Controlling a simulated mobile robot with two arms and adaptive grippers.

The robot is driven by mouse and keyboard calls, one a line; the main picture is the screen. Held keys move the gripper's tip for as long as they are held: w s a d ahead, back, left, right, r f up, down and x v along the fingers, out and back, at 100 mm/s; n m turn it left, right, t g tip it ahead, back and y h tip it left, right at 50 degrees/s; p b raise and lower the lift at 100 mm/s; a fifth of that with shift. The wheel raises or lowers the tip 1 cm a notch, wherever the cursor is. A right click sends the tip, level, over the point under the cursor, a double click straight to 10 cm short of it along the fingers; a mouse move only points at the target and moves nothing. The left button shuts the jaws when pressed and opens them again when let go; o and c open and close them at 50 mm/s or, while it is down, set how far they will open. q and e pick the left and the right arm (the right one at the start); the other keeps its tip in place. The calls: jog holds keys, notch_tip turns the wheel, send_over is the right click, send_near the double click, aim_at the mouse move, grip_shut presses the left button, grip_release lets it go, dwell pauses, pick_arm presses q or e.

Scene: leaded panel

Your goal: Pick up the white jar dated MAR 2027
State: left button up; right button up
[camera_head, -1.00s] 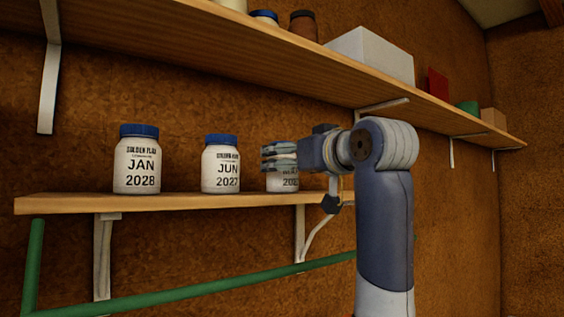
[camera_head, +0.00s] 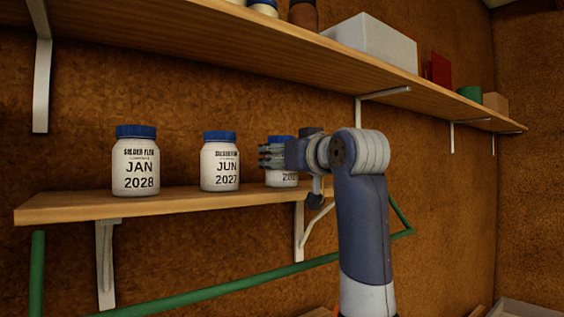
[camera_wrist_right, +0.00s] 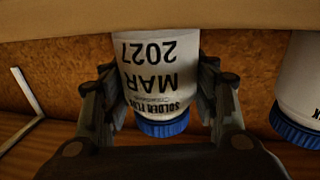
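The white jar dated MAR 2027 (camera_wrist_right: 155,75) appears upside down in the right wrist view, with its blue cap at the bottom of its outline. In the head view this jar (camera_head: 281,180) stands on the lower shelf, partly hidden by my right gripper (camera_head: 270,156). My right gripper (camera_wrist_right: 160,85) has one finger on each side of the jar, close to its walls. I cannot tell whether the fingers touch it. My left gripper is not in view.
The JUN 2027 jar (camera_head: 220,165) and the JAN 2028 jar (camera_head: 136,165) stand left on the lower shelf (camera_head: 80,205). The upper shelf (camera_head: 220,60) overhangs, holding a white box (camera_head: 372,45). A green rail (camera_head: 210,294) runs below.

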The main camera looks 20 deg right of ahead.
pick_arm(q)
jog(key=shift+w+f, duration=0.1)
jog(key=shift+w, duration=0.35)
pick_arm(e)
jog(key=shift+r, duration=0.2)
